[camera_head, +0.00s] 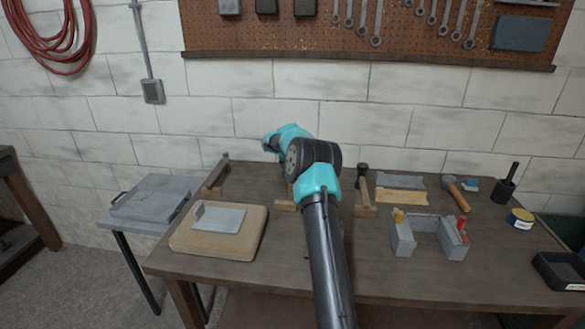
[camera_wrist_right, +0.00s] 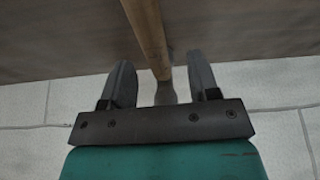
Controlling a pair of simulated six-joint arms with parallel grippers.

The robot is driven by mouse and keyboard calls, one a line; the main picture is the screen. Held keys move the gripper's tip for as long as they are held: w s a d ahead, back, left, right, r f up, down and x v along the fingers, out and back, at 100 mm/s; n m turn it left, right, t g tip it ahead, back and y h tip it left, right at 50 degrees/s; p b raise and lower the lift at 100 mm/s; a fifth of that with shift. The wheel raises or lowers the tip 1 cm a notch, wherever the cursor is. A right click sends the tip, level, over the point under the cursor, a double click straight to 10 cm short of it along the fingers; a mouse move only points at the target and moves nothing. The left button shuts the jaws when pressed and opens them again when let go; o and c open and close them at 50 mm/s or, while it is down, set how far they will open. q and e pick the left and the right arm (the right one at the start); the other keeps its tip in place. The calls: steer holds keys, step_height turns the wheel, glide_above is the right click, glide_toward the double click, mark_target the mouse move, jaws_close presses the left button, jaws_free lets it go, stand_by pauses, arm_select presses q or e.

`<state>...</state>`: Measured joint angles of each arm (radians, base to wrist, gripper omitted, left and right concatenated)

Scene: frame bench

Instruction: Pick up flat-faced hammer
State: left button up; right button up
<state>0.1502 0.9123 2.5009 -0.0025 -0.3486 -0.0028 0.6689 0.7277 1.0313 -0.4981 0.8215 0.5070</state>
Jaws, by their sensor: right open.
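In the right wrist view a light wooden handle (camera_wrist_right: 146,32) runs down between my right gripper's fingers (camera_wrist_right: 158,62) to a blurred grey end (camera_wrist_right: 165,92). The fingers are open, with gaps on both sides of the handle. In the head view my right arm reaches over the middle of the bench, and its wrist hides the fingers. A dark-headed hammer (camera_head: 362,172) stands right of the arm, and another hammer-like tool (camera_head: 216,176) is at the back left. I cannot tell which tool has the flat face. My left gripper is not in view.
On the bench (camera_head: 292,276) are a beige pad (camera_head: 222,243) with a metal plate, a grey fixture (camera_head: 427,224), an orange-handled tool (camera_head: 458,196), a yellow-blue tin (camera_head: 520,218) and a black tray (camera_head: 560,270). The block wall (camera_head: 276,113) is close behind.

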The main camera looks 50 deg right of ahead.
steer(key=shift+d+x, duration=0.2)
steer(key=shift+x, duration=2.35)
steer(key=shift+s, duration=0.1)
steer(key=shift+f, duration=0.25)
jaws_close()
